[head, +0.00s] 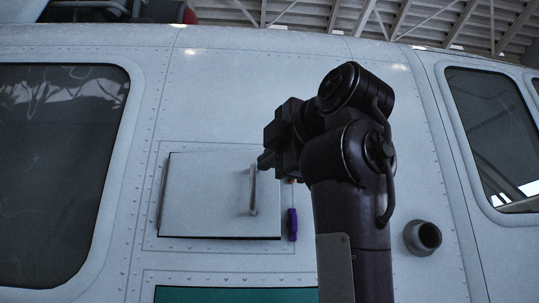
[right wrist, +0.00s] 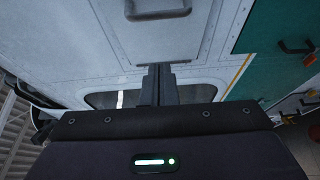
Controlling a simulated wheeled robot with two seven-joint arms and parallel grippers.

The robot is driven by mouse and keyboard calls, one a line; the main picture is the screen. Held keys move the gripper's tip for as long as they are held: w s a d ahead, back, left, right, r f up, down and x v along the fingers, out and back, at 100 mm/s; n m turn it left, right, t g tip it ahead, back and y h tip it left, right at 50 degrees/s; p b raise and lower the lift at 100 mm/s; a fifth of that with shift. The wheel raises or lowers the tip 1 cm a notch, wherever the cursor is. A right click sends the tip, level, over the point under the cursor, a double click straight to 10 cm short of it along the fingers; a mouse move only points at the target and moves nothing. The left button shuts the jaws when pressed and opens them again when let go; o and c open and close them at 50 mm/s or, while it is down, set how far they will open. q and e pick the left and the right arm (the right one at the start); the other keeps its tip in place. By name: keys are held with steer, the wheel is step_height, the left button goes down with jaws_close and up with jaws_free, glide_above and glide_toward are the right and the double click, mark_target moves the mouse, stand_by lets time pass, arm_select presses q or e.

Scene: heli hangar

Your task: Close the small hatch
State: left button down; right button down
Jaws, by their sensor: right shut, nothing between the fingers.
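The small hatch (head: 210,195) is a pale rectangular panel on the aircraft's side, in the middle left of the head view. It lies over its opening, with a thin dark line along its edges; I cannot tell whether it is fully flush. A vertical bar handle (head: 253,192) is near its right side. A purple piece (head: 292,225) sits just right of the hatch's lower right corner. My right gripper (head: 265,161) is shut and empty, in front of the hatch's upper right corner, which it partly hides. Its closed fingers show in the right wrist view (right wrist: 157,84). My left gripper is out of view.
A dark window (head: 55,170) is left of the hatch and another window (head: 495,135) is far right. A round dark pipe end (head: 422,237) sticks out right of my arm. A teal panel (head: 235,295) is below the hatch.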

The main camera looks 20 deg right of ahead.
steer(key=p, duration=0.4)
glide_toward(252, 176)
steer(key=w+a+f, duration=0.1)
steer(key=w+a, duration=0.3)
steer(key=shift+w+d+f+p, duration=0.3)
steer(key=shift+w+d+p, duration=0.3)
steer(key=shift+w+p, duration=0.25)
steer(key=shift+w+d+f, duration=0.2)
steer(key=shift+w+d, duration=0.1)
steer(key=shift+d, duration=0.25)
steer(key=shift+a, duration=0.1)
